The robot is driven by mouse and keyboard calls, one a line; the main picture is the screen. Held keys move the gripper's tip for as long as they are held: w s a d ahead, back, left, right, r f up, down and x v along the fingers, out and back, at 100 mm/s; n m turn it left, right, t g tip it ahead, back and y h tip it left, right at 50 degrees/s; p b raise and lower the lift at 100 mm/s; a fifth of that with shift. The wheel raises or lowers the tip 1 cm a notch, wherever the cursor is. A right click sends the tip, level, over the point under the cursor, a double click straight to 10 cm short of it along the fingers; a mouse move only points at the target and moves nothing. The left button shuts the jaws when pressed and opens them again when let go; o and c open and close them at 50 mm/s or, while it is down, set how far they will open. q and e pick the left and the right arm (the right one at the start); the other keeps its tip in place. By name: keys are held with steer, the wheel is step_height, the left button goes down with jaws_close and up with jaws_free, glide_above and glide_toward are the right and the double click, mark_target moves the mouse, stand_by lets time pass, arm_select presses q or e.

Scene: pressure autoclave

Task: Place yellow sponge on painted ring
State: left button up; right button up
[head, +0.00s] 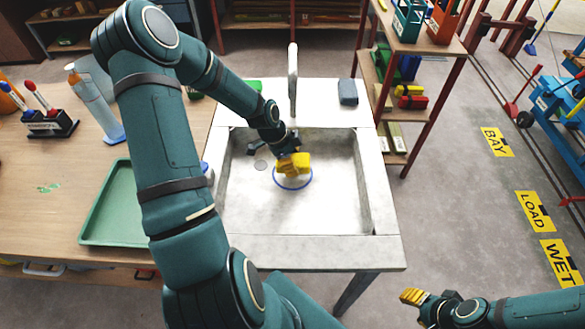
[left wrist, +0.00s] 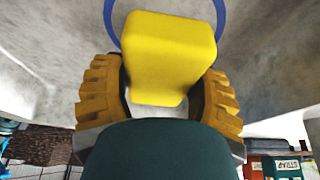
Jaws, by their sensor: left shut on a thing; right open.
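The yellow sponge (head: 297,160) is held by my left gripper (head: 287,168) over the sink basin. The blue painted ring (head: 293,188) is on the basin floor, just below the sponge in the head view, partly hidden by sponge and gripper. In the left wrist view the sponge (left wrist: 170,50) sits between the two ridged fingers, and part of the ring (left wrist: 221,15) shows behind it. The gap between sponge and floor is hard to judge. My right gripper (head: 414,297) is open and empty at the lower right, outside the sink.
The sink (head: 235,208) has raised walls around the basin, with a tall faucet (head: 293,75) at the back. A grey block (head: 348,92) lies on the back right rim. A green tray (head: 118,215) and a bottle (head: 95,105) stand on the left table. A shelf rack (head: 405,45) stands behind right.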

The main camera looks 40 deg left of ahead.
arm_select(q)
steer(key=shift+f+b, duration=0.35)
steer(key=shift+f, duration=1.3)
steer(key=shift+f, duration=0.1)
steer(key=o, duration=0.9)
steer(key=p+v, duration=0.3)
steer(key=v, duration=0.9)
